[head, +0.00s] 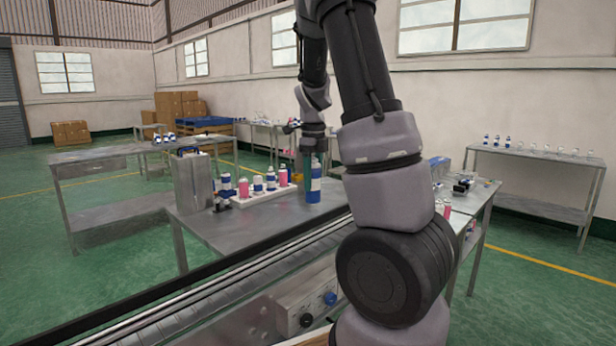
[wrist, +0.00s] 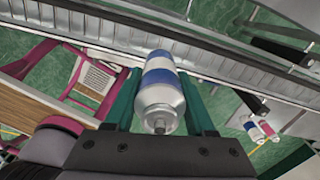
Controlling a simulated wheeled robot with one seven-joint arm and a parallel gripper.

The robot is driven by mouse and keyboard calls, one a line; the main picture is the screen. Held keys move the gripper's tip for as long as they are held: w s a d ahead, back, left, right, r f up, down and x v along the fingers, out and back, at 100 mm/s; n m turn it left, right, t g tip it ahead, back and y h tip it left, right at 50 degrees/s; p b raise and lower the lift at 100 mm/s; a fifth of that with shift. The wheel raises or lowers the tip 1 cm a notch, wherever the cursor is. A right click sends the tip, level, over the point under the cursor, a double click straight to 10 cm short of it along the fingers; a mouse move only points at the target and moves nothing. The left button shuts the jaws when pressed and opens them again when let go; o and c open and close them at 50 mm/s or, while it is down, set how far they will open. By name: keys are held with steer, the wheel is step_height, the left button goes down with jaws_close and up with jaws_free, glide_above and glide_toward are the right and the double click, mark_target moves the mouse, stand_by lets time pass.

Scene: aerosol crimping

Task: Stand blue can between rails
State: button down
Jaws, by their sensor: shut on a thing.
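The blue can (head: 315,184), blue and white with a silver top, is upright in my gripper (head: 306,165) in the head view. In the wrist view the blue can (wrist: 160,90) sits between the two green fingers, which are shut on its sides. The conveyor's rails (head: 250,252) run diagonally across the front of the head view. In the wrist view the rails (wrist: 110,32) pass beyond the can's far end. The can appears near the table's conveyor-side edge; its height above the surface is unclear.
A white rack (head: 262,197) with several blue and pink cans stands on the metal table (head: 215,228). A grey metal box (head: 192,182) stands to its left. A control box (head: 308,305) with knobs is on the near side of the conveyor. My arm hides part of the right side.

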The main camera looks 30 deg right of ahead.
mark_target(313, 192)
steer(key=shift+f, duration=6.9)
steer(key=shift+f, duration=0.5)
steer(key=shift+c, duration=0.8)
jaws_free()
step_height(313, 192, up, 11)
steer(key=shift+f, duration=0.1)
steer(key=shift+a, duration=0.1)
